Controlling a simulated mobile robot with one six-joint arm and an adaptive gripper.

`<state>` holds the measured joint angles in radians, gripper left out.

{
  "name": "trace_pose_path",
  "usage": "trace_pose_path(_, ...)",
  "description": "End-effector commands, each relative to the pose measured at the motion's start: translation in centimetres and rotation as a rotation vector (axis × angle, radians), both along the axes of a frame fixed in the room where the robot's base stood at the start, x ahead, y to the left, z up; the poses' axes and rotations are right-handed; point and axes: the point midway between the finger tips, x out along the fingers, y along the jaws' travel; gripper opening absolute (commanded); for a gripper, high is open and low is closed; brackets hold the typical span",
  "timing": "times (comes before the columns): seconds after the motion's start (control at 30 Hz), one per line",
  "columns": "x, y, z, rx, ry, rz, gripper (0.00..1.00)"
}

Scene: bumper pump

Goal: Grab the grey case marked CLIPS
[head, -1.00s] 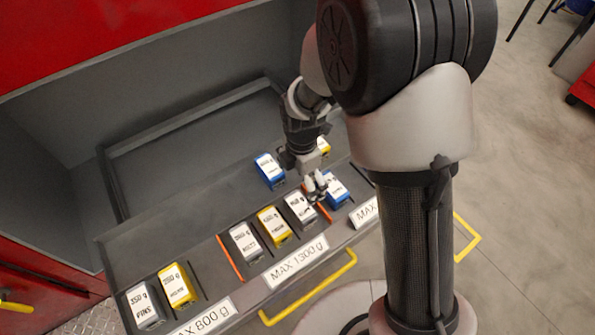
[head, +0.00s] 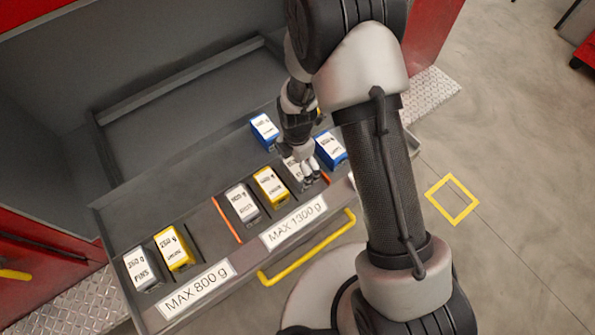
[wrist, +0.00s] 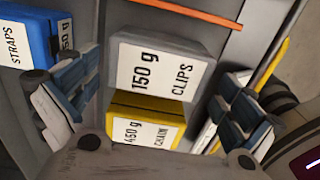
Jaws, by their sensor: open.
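The grey case marked CLIPS (wrist: 158,70), with a white "150 g" label, fills the middle of the wrist view. In the head view the grey case (head: 291,171) is partly hidden behind my gripper (head: 308,174). My gripper (wrist: 158,100) is open, with one finger at the left and one at the right of the case in the wrist view. Nothing is held between the fingers. I cannot tell how far the fingertips are above or beside the case.
A yellow CHAIN case (wrist: 140,125) and a blue STRAPS case (wrist: 25,38) are close by. The drawer also holds a blue case (head: 331,150) right of my gripper and another grey case (head: 242,204). Thin orange (head: 226,219) and dark dividers separate compartments. A yellow handle (head: 308,252) runs along the front.

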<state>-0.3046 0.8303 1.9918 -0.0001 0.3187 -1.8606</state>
Motion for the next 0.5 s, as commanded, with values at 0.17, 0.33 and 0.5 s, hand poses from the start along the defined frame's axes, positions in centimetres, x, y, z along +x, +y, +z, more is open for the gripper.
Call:
trace_pose_path(0.17,0.1,-0.2,-3.1,-0.001,0.004,0.0,1.0)
trace_pose_path(0.33,0.1,-0.1,-4.4,-0.001,0.001,0.0,1.0)
trace_pose_path(0.5,0.2,-0.1,-4.2,0.0,0.0,0.0,1.0)
